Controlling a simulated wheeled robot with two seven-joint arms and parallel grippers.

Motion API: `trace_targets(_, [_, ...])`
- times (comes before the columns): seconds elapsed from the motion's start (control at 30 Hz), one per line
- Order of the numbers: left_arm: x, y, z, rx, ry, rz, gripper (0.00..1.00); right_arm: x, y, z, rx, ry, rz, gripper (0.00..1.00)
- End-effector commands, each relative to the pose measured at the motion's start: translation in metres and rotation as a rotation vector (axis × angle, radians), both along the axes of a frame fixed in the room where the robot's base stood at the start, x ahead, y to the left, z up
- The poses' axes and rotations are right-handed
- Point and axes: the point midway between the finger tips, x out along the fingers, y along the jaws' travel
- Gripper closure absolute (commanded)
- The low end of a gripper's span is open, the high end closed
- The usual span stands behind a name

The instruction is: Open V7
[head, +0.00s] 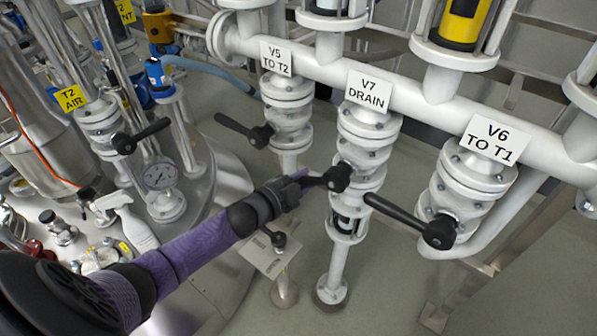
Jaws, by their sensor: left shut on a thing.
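Valve V7 (366,158) is a white flanged valve on a vertical pipe in the middle of the head view, under the label "V7 DRAIN" (369,91). Its black lever handle (338,178) points left from its hub, across the pipe. My left gripper (305,181) comes in from the lower left and is shut on the free end of this lever. The gripped end is partly hidden by the fingers. My right gripper is not in view.
Valve V5 (288,113) on the left and valve V6 (462,190) on the right have similar black levers, both pointing left. A white horizontal pipe (420,105) runs above. A spray bottle (130,222) and a pressure gauge (160,176) are at left.

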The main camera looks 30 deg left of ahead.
Motion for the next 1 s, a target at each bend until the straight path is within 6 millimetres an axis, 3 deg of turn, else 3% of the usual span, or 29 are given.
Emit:
trace_targets(0.03, [-0.002,-0.004,-0.01,-0.046,0.015,-0.001,1.0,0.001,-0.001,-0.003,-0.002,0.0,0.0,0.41])
trace_targets(0.4, [-0.004,-0.031,-0.032,-0.394,0.044,0.0,1.0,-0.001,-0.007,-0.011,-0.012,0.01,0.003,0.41])
trace_targets(1.0, [-0.008,-0.072,-0.043,-0.835,0.079,0.001,1.0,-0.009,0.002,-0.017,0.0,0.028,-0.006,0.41])
